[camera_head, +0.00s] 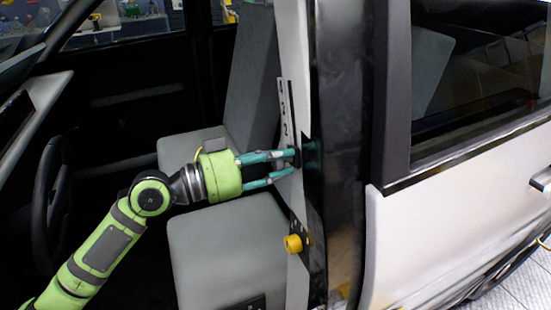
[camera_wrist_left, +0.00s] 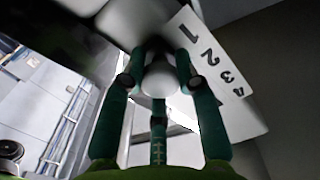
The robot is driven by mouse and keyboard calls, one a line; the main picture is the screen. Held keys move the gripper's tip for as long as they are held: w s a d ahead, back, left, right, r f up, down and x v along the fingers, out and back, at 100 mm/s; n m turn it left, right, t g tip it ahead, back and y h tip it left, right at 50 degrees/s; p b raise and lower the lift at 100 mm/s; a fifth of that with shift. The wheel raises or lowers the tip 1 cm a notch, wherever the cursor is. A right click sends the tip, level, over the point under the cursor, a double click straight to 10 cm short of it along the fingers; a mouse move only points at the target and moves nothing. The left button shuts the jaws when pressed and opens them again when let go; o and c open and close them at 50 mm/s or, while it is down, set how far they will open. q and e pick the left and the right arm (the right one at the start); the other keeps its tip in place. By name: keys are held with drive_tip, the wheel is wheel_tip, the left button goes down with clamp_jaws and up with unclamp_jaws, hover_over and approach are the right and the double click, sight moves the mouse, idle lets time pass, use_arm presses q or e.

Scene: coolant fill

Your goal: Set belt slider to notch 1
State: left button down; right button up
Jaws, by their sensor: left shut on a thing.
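My left gripper (camera_head: 294,163) reaches across the front seat to the car's door pillar. Its teal fingers are shut on the belt slider, whose dark part (camera_head: 297,157) shows at the fingertips on the pillar. In the left wrist view the fingers (camera_wrist_left: 158,72) close around a pale rounded knob (camera_wrist_left: 160,78) of the slider. A white notch plate (camera_wrist_left: 212,62) with the black numbers 1, 2, 3 and 4 lies just to the right of the knob; its upper part also shows above the gripper in the head view (camera_head: 284,108). I cannot tell which notch the slider sits at. My right gripper is out of view.
A yellow knob (camera_head: 294,243) sits lower on the pillar, below my gripper. The grey seat (camera_head: 228,250) lies beneath my arm. The steering wheel (camera_head: 50,200) is at the left. The white rear door (camera_head: 460,215) is to the right.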

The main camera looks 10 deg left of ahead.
use_arm(q)
drive_tip(key=c, duration=0.9)
unclamp_jaws()
drive_tip(key=shift+s+d, duration=0.1)
drive_tip(key=shift+s+a, duration=0.1)
drive_tip(key=shift+a, duration=0.2)
drive_tip(key=v, duration=1.1)
drive_tip(key=shift+s, duration=0.25)
drive_tip(key=shift+w+a, duration=0.1)
